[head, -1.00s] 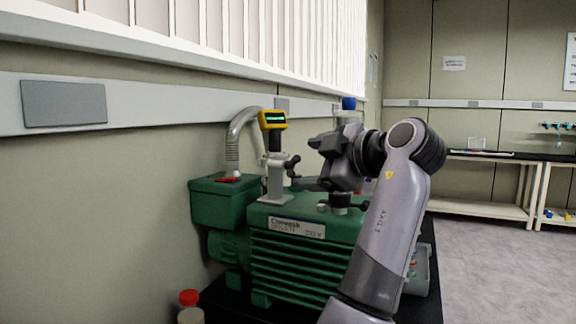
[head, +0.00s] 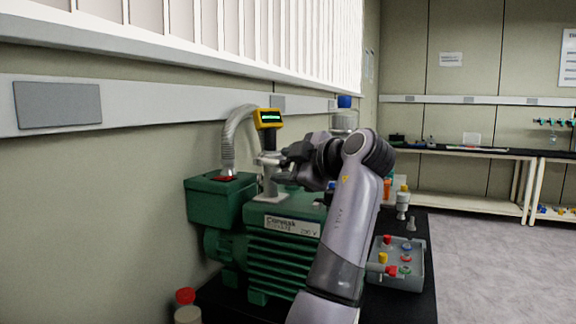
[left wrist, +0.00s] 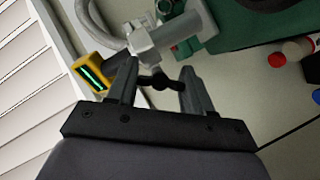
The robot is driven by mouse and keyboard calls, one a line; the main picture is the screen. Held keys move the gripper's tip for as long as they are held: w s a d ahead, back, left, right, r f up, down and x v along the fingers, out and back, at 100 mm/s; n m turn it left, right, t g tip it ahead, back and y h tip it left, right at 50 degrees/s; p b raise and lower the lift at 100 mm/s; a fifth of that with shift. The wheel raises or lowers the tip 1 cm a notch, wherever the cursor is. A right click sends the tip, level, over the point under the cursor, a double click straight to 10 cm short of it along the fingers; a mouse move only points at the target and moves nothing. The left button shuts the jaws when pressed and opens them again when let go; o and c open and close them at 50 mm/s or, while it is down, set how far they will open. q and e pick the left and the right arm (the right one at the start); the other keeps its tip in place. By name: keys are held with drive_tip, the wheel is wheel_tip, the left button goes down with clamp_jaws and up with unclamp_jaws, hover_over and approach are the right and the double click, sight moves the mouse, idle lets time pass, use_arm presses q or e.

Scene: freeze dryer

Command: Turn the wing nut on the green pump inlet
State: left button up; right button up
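The green pump (head: 285,250) stands on a black bench top against the wall. Its inlet fitting (head: 270,185) is a grey metal piece on top, with a yellow gauge (head: 269,118) above it. The wing nut (left wrist: 160,82) is small and black in the left wrist view and sits on the side of the grey fitting (left wrist: 158,45). My left gripper (left wrist: 160,70) is open, with one finger on each side of the wing nut and gaps showing. In the head view my left gripper (head: 287,156) is at the fitting and hides the nut. My right gripper is not in view.
A corrugated hose (head: 230,140) runs from the gauge area down to the pump's left box. A grey tray (head: 405,278) with coloured caps and small bottles (head: 403,202) lie right of my arm. A red-capped bottle (head: 186,297) stands at front left.

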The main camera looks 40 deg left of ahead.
use_arm(q)
drive_tip(key=shift+r+m+p, duration=0.2)
drive_tip(key=shift+m+p, duration=0.2)
drive_tip(key=shift+p, duration=0.55)
drive_tip(key=m+g+p, duration=0.1)
drive_tip(key=m+p, duration=0.1)
drive_tip(key=p, duration=0.1)
drive_tip(key=shift+r+h+p, duration=0.1)
drive_tip(key=shift+h+p, duration=0.2)
drive_tip(key=shift+h, duration=0.1)
drive_tip(key=shift+f+m+g+p, duration=0.2)
drive_tip(key=shift+m+g+p, duration=0.8)
drive_tip(key=shift+p, duration=0.45)
drive_tip(key=o, duration=1.1)
drive_tip(key=shift+c, duration=0.2)
drive_tip(key=shift+d, duration=0.1)
